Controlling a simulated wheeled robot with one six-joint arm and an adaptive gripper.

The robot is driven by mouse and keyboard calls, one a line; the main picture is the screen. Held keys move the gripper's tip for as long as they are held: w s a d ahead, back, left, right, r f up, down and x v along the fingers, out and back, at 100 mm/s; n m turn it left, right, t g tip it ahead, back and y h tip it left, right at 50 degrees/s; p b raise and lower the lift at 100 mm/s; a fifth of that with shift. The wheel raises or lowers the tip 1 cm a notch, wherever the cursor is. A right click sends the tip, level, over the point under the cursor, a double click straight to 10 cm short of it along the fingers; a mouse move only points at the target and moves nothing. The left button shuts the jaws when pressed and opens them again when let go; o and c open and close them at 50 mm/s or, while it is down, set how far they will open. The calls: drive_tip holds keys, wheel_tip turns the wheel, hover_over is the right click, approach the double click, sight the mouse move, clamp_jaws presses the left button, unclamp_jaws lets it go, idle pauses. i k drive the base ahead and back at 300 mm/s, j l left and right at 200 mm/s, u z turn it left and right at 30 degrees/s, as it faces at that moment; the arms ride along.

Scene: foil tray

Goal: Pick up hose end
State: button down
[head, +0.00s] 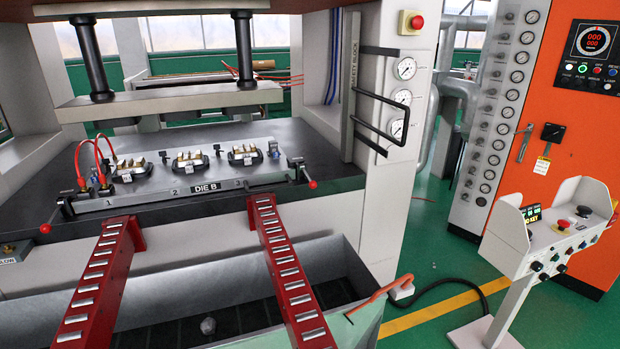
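Two red hoses (90,142) arch up at the left end of the die plate (150,193), which is marked DIE B. Their lower ends come down by the small fittings (104,186) at the plate's left edge. I cannot tell whether either end is loose or connected. My gripper is not in view.
An orange hooked bar (378,294) lies at the bin's right corner. A control stand (535,240) and black cable (445,284) are at right.

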sight(81, 181)
drive_tip(key=u, duration=1.65)
